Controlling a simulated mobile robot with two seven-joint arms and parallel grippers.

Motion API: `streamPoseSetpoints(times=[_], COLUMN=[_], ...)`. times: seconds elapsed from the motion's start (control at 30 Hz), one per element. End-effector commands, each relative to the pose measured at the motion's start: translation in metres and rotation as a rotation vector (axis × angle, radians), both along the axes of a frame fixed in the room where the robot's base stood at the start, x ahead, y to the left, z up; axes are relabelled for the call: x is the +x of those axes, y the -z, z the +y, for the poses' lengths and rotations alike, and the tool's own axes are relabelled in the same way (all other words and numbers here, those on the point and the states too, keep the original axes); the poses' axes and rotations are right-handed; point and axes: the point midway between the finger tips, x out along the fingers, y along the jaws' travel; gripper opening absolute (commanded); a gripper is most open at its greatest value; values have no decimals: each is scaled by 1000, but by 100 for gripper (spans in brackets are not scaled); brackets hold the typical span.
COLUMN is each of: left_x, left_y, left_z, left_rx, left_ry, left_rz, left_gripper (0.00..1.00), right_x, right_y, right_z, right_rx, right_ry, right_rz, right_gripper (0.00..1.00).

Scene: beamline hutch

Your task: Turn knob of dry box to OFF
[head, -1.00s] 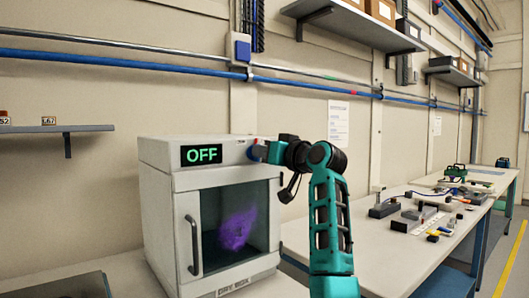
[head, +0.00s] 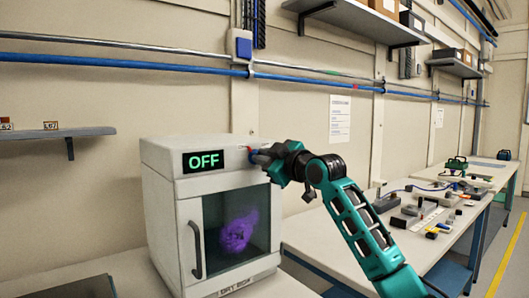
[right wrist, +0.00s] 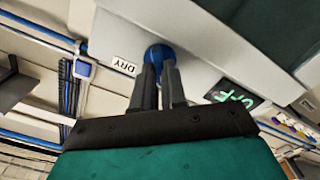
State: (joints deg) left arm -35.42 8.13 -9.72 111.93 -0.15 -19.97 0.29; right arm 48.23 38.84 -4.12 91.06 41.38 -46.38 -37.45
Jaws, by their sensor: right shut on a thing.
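The white dry box (head: 165,215) stands on a table in the head view, with a dark display (head: 203,161) reading OFF in green. My right gripper (head: 256,156) is at the right end of the box's upper front panel. In the right wrist view its two dark fingers (right wrist: 160,82) are shut on the blue knob (right wrist: 158,53), beside a label reading DRY. In the head view the gripper mostly hides the knob. The display (right wrist: 234,95) also shows in the right wrist view. My left gripper is not in view.
The box's door has a dark handle (head: 195,250) and a window with a purple glow (head: 238,232). To the right, a long white table (head: 330,240) carries several small parts and tools. Shelves (head: 350,20) hang on the wall, above the arm.

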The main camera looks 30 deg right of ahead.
Motion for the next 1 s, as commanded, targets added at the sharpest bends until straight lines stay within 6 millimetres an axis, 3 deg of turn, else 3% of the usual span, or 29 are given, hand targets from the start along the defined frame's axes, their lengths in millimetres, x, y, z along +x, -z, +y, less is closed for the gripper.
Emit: streamPoseSetpoints(times=[0.3,0.83,0.87,1.0], left_x=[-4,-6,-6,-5], left_y=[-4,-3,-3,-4], left_z=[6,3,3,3], left_rx=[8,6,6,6], left_ry=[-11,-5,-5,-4], left_rz=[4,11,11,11], left_gripper=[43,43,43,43], right_x=[0,0,0,0], right_y=[0,1,1,1], right_z=[1,2,2,1], right_rx=[-111,-131,-131,-130], right_ry=[-2,-2,-2,-2], right_rz=[-7,-11,-11,-10], right_gripper=[0,0,14,28])
